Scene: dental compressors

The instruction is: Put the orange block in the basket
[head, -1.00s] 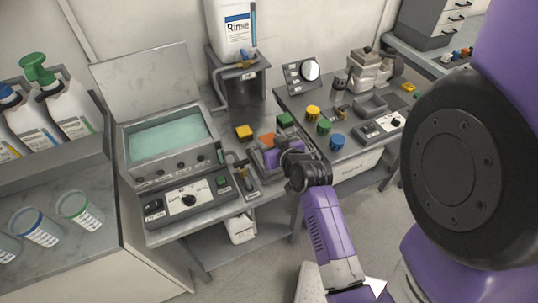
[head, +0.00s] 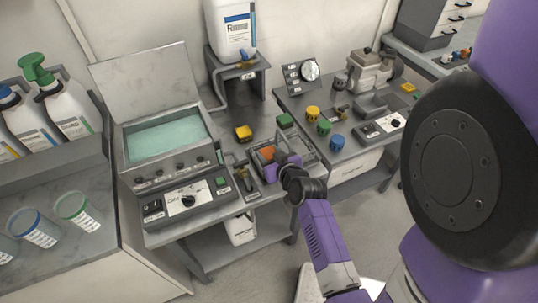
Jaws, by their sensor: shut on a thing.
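The orange block (head: 267,153) is small and sits at my gripper's fingers, just left of the wrist, over or inside a shallow grey basket (head: 312,155) on the middle bench. I cannot tell whether the block touches the basket's floor. My purple gripper (head: 275,160) is shut on the orange block, and its body hides part of the basket and the block's right side.
A yellow block (head: 243,132) and a green block (head: 285,120) lie behind the basket. A grey bath unit (head: 168,145) stands left. Yellow, green and blue round pieces (head: 324,127) stand right. A Rinse canister (head: 232,30) stands on a raised shelf behind.

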